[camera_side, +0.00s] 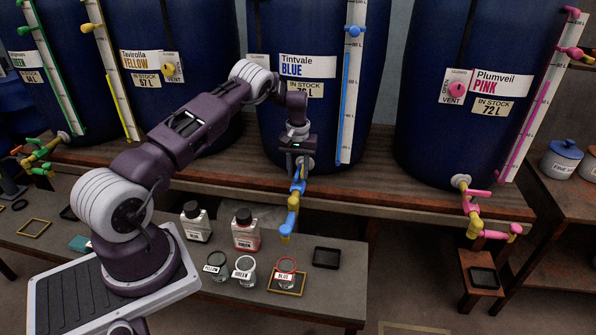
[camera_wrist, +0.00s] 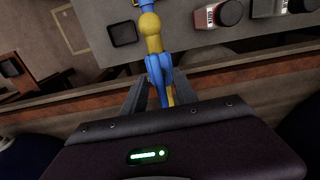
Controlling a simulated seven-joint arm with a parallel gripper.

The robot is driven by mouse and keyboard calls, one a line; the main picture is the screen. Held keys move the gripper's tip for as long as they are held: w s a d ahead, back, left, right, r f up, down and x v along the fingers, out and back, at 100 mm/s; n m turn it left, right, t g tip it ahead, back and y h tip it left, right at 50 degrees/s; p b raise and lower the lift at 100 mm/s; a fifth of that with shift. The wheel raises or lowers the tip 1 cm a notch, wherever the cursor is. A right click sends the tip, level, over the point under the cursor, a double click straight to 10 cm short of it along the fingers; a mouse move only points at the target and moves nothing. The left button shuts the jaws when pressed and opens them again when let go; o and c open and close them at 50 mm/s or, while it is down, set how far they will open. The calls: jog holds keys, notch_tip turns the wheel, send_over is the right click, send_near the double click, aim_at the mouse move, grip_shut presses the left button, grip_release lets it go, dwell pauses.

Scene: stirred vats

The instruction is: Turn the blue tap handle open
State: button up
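The blue tap juts from the front of the blue vat marked Tintvale BLUE (camera_side: 308,66). It has a yellow body (camera_side: 293,203) and a blue spout end (camera_side: 285,230). Its blue handle (camera_side: 299,184) sits at the top of the tap, near the vat. My gripper (camera_side: 298,165) is right above the handle, pointing down. In the wrist view, the blue handle (camera_wrist: 160,66) lies between the two spread fingers of my gripper (camera_wrist: 161,85). The fingers look open around it; whether either one touches it is hard to see.
A glass jar labelled BLUE (camera_side: 286,273) stands in a yellow frame below the spout, beside other labelled jars. Two bottles (camera_side: 246,230) stand behind them. A black tray (camera_side: 327,258) lies to the right. The pink tap (camera_side: 473,213) is farther right.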

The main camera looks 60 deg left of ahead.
aim_at(299, 170)
notch_tip(299, 170, up, 8)
jog(key=shift+d+f, duration=0.1)
jog(key=shift+f, duration=0.15)
jog(key=s+d+r+m+t, duration=0.1)
jog(key=s+d+r, duration=0.1)
jog(key=d+r, duration=0.7)
jog(key=s+d+r+m+t, duration=0.1)
jog(key=s+d+r+m, duration=0.3)
jog(key=r, duration=0.9)
jog(key=s+d+r+t, duration=0.2)
jog(key=s+d+r, duration=0.5)
jog(key=s+d, duration=0.25)
jog(key=s+d+f+m, duration=0.1)
jog(key=s+d+m, duration=0.1)
jog(key=s, duration=0.7)
jog(key=s+d+f+m+t, duration=0.1)
jog(key=s+d+m, duration=0.1)
jog(key=s+d, duration=0.3)
jog(key=s, duration=0.4)
jog(key=shift+s+d+t, duration=0.15)
jog(key=shift+d+t, duration=0.05)
jog(key=shift+t, duration=0.1)
